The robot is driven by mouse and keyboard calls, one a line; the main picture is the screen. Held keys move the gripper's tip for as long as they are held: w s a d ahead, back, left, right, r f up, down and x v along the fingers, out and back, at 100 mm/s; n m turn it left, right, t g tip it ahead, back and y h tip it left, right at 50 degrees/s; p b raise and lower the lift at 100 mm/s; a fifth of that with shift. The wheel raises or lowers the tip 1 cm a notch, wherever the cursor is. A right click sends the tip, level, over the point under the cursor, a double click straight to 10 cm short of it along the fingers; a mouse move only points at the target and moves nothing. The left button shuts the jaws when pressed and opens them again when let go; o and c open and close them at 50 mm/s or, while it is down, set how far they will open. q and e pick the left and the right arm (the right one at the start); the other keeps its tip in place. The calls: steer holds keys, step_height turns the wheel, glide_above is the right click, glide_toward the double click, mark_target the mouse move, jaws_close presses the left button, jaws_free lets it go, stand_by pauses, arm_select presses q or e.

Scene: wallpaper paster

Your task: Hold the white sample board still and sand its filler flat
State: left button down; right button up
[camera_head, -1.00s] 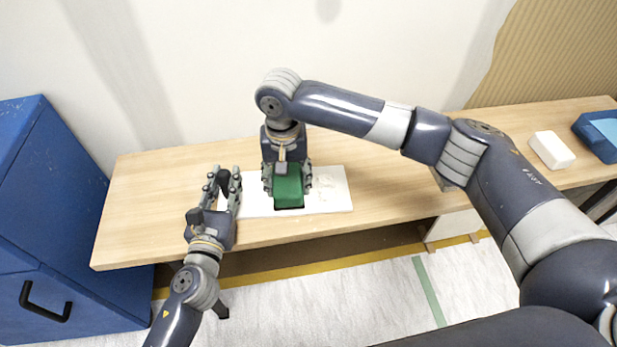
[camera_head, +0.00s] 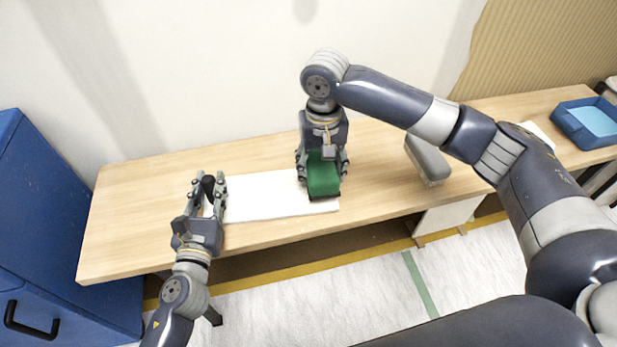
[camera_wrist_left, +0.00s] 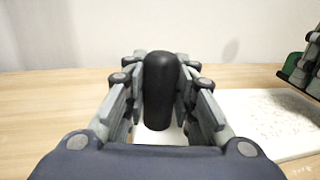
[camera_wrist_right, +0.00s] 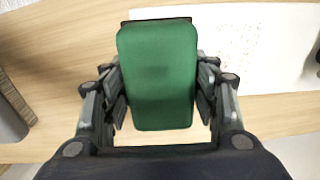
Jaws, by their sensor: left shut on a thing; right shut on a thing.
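The white sample board (camera_head: 262,196) lies flat on the bench. My left gripper (camera_head: 209,184) is at its left end, shut on an upright black rounded handle (camera_wrist_left: 159,90). The handle's lower end and how it meets the board are hidden. My right gripper (camera_head: 323,168) is shut on a green sanding block (camera_head: 323,176), which is over the right end of the board. The right wrist view shows the block (camera_wrist_right: 158,75) between the fingers. Fine brownish specks (camera_wrist_right: 240,45) show on the board beside it. I cannot make out the filler patch clearly.
The wooden bench (camera_head: 130,215) is clear left of the board. A grey block (camera_head: 428,160) stands right of my right gripper. A blue tray (camera_head: 588,122) is at the far right. A blue cabinet (camera_head: 60,230) stands at the left, and a wall runs behind the bench.

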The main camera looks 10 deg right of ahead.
arm_select(q)
steer(key=shift+f, duration=0.3)
arm_select(e)
steer(key=shift+a+r, duration=0.1)
steer(key=shift+r, duration=2.55)
steer(key=o, duration=0.5)
steer(key=shift+c, duration=0.2)
steer(key=c, duration=0.4)
arm_select(q)
steer(key=c, duration=1.3)
jaws_free()
arm_select(e)
steer(key=shift+o, duration=0.2)
arm_select(q)
steer(key=shift+o, duration=0.3)
steer(key=shift+r, duration=0.1)
steer(key=shift+r, duration=0.1)
steer(key=v, duration=1.2)
